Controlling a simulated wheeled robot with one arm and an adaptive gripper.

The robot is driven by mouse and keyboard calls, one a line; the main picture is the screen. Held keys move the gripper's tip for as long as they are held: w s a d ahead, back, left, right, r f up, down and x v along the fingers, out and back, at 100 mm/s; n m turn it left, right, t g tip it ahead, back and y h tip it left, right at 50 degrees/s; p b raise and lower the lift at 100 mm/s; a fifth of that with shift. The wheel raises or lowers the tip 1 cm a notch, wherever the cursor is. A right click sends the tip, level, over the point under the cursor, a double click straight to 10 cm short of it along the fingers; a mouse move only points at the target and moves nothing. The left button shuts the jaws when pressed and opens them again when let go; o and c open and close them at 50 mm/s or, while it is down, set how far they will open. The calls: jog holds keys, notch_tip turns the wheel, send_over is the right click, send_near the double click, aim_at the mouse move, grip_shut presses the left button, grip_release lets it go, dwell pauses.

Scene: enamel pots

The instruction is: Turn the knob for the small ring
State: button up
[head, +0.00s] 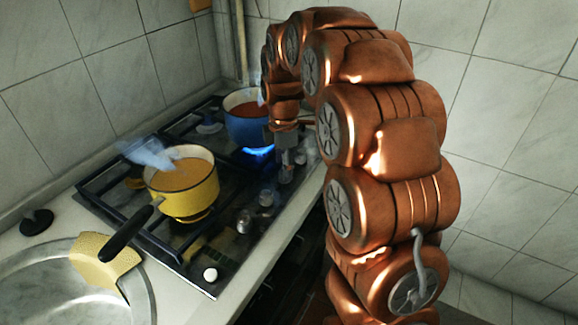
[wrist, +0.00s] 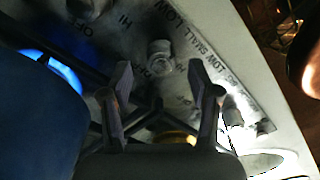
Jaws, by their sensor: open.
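My gripper (head: 286,172) points down over the right edge of the hob (head: 186,262), beside the row of knobs. In the wrist view its two fingers (wrist: 157,74) are open and apart. A grey knob (wrist: 160,57) shows just beyond the gap between the fingertips, and I cannot tell whether they touch it. Printed "SMALL", "LOW" and "HI" marks show near it. Another knob (wrist: 87,7) is at the top edge of the wrist view. In the head view, more knobs (head: 267,198) (head: 243,221) stand in front of my gripper.
A blue pot (head: 247,128) with red contents stands over a lit blue flame (head: 257,152), close left of my gripper. A yellow pot (head: 190,190) with a black handle stands nearer. A sink (head: 60,305) with a yellow cloth (head: 92,250) is at front left. Tiled walls bound the counter.

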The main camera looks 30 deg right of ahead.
jog(key=shift+f, duration=1.05)
